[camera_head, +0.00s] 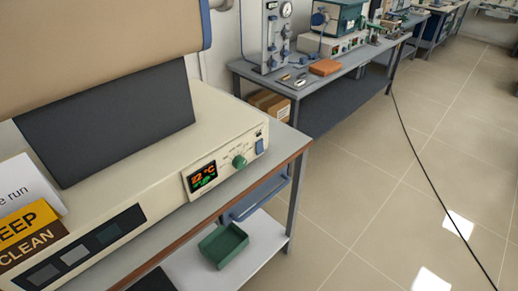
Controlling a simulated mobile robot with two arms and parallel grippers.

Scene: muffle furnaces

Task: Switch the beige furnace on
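The beige furnace (160,150) stands on a bench at the left, its upper beige body (100,45) cut off by the picture edge. A dark grey panel (115,120) sits below that body. On the front right of the base is a control panel with a lit display (203,177) showing orange and green characters. Right of it are a green knob (239,161) and a blue switch (260,146) near the right corner. The switch's position is too small to tell. Neither of my grippers is in view.
A green tray (223,245) sits on the lower shelf. A second bench (345,65) with equipment and an orange block (324,67) stands behind. A black cable (424,170) crosses open tiled floor.

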